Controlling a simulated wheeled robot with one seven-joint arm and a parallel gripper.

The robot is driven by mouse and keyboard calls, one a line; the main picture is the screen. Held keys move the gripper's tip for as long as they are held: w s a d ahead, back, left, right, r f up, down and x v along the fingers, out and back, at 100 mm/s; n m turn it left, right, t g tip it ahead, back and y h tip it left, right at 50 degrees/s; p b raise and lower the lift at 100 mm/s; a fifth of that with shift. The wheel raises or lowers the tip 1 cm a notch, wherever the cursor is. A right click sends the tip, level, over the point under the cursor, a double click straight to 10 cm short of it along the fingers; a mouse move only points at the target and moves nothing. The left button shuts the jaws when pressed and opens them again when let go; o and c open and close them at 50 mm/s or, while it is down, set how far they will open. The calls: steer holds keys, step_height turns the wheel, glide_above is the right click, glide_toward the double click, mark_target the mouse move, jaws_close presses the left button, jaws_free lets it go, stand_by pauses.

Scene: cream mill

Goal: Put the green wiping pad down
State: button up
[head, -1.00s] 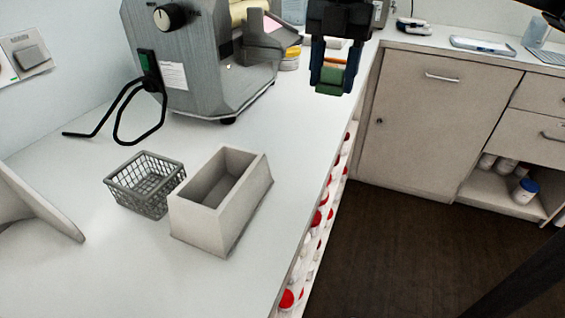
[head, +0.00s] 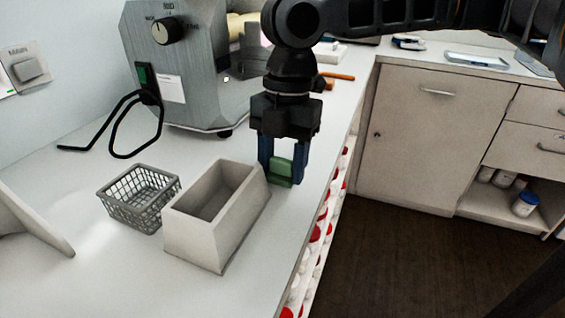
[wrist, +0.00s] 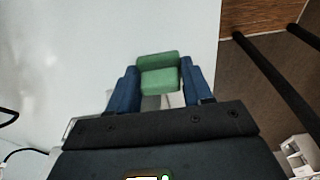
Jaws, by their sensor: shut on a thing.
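My gripper (head: 282,172) is shut on the green wiping pad (head: 281,171) and points down near the counter's right edge. In the head view it is just right of and behind the pale open box. The pad also shows in the wrist view (wrist: 158,78), between the blue fingers. In the head view the pad is close to the white counter (head: 90,250); I cannot tell whether it touches.
The pale open box (head: 192,240) and a grey wire basket (head: 133,212) stand left of my gripper. The grey mill (head: 185,90) with a black handle stands behind. Shelves with red-capped containers (head: 316,233) line the counter's side. The front left counter is mostly clear.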

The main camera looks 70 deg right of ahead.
steer(key=shift+f, duration=0.15)
steer(key=shift+f, duration=0.3)
steer(key=o, duration=0.9)
steer(key=shift+b, duration=0.5)
steer(key=r, duration=0.2)
steer(key=r+p, duration=0.1)
steer(key=r, duration=0.5)
steer(key=shift+w+d+p, duration=0.25)
steer(key=shift+p, duration=0.05)
